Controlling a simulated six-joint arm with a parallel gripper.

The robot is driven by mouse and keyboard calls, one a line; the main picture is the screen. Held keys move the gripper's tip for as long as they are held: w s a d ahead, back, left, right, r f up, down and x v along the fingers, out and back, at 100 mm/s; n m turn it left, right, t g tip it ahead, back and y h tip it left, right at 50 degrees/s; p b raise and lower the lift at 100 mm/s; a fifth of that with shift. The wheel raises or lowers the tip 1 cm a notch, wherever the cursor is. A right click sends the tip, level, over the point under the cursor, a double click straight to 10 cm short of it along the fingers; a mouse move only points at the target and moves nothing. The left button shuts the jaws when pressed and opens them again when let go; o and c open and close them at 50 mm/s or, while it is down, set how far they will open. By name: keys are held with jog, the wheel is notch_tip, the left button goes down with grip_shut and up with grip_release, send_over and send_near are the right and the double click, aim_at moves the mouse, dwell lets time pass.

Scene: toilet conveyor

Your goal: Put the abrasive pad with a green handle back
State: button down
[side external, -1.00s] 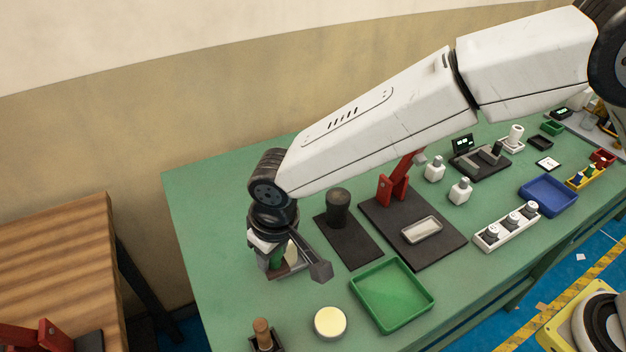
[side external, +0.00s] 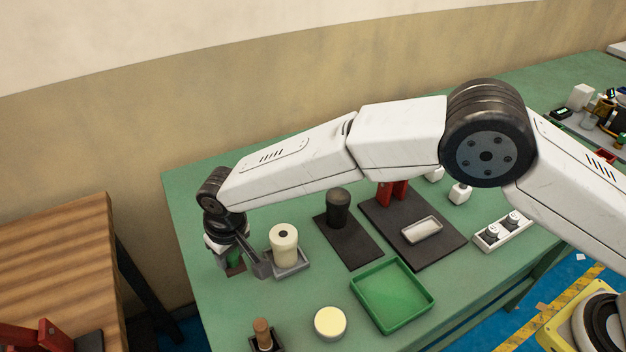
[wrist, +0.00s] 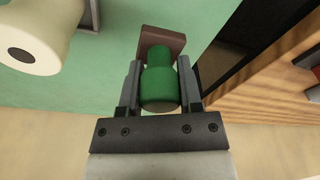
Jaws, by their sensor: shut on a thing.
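The abrasive pad is a flat brown block (wrist: 162,40) with a green handle (wrist: 160,85). My gripper (wrist: 158,82) is shut on the green handle, with one finger on each side of it. In the side external view my gripper (side external: 228,254) is at the far left of the green table, pointing down. The green handle (side external: 235,257) shows partly between the fingers, with the brown pad below it. I cannot tell whether the pad touches the table.
A cream cylinder (side external: 284,243) stands in a grey tray (side external: 291,266) close to my gripper's right. A wooden table (side external: 60,250) lies left, across a gap. A wooden-handled tool (side external: 262,331), a round cream-topped dish (side external: 330,322) and an empty green tray (side external: 392,299) are in front.

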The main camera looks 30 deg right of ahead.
jog(key=shift+w+a+f, duration=0.25)
jog(key=shift+w+f, duration=0.1)
jog(key=shift+f, duration=0.15)
jog(key=shift+w+a+f, duration=0.25)
jog(key=shift+w+f, duration=0.1)
jog(key=shift+f, duration=0.15)
jog(key=shift+w+a+f, duration=0.1)
jog(key=shift+w+f, duration=0.1)
jog(key=shift+f, duration=1.55)
jog(key=shift+f, duration=0.1)
jog(key=shift+c, duration=1.4)
grip_release()
jog(key=shift+s+d+r, duration=0.1)
jog(key=shift+s+r, duration=0.2)
jog(key=shift+r, duration=1.7)
jog(key=shift+s+d+r, duration=0.15)
jog(key=shift+s+r, duration=0.1)
jog(key=shift+r, duration=1.75)
jog(key=shift+s+d+r, duration=0.1)
jog(key=shift+s+r, duration=0.2)
jog(key=shift+r, duration=1.7)
